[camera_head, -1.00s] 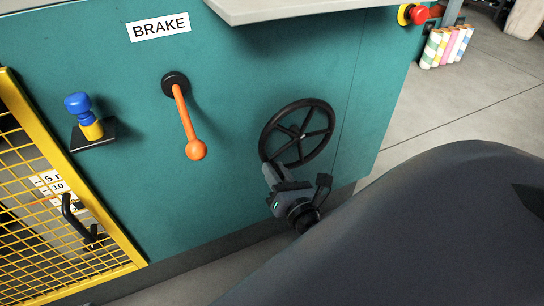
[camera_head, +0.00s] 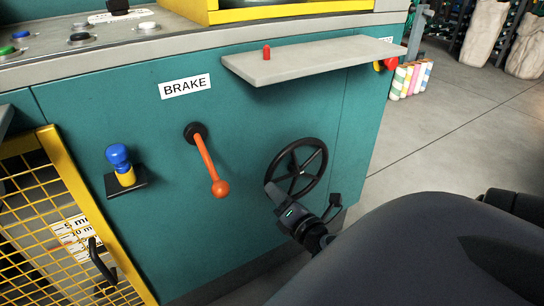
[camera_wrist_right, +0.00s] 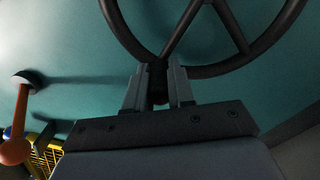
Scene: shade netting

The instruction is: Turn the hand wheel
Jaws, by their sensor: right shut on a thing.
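The black hand wheel (camera_head: 322,161) with several spokes is mounted on the teal machine panel, to the right of the orange brake lever (camera_head: 208,165). My right gripper (camera_head: 270,190) is at the lower left of the wheel's rim. The part of the rim between the fingers is partly hidden. My left gripper does not show.
A grey shelf (camera_head: 310,62) with a small red object juts out above the wheel. Striped rolls (camera_head: 410,80) stand on the open floor at right.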

